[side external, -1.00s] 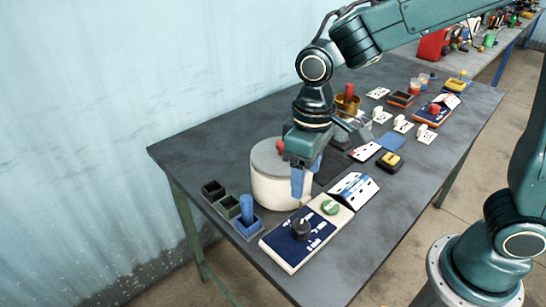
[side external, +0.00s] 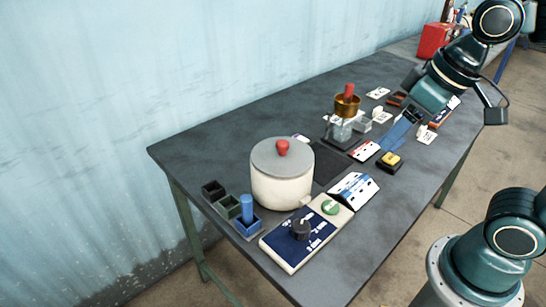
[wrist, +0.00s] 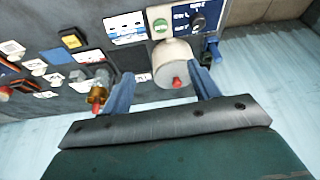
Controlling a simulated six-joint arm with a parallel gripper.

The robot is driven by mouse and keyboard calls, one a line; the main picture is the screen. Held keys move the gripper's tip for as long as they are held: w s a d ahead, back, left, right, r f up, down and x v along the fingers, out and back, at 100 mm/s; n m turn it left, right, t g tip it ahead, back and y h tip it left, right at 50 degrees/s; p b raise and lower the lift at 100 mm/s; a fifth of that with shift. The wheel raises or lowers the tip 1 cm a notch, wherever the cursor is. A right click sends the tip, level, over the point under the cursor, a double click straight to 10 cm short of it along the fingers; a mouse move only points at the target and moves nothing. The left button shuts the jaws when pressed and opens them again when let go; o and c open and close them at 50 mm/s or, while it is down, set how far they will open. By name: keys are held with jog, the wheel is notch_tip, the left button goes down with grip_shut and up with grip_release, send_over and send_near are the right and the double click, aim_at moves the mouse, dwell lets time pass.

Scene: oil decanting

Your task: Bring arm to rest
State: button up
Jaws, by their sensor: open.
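My gripper (side external: 400,130) is raised over the right part of the table in the side view, empty. In the wrist view its two blue fingers (wrist: 162,70) are spread apart with nothing held between them. The white pot (side external: 282,185) with a grey lid and red knob stands on the table, well apart from the gripper. It also shows in the wrist view (wrist: 172,62), beyond the fingers. A brass-coloured cup with a red top (side external: 347,102) sits above a clear glass vessel (side external: 341,131) behind the pot.
A blue control panel with a black knob (side external: 301,229) lies in front of the pot. Small bins (side external: 228,206), one with a blue peg (side external: 246,208), stand at left. A yellow-and-black button box (side external: 390,161) and several white cards lie to the right. The table's back left is clear.

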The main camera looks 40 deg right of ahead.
jog(key=shift+m+t, duration=0.4)
jog(key=shift+t, duration=0.2)
jog(key=s, duration=0.1)
jog(key=s+d, duration=0.2)
jog(key=shift+s+r, duration=0.2)
jog(key=shift+s, duration=0.2)
jog(key=shift+c, duration=0.4)
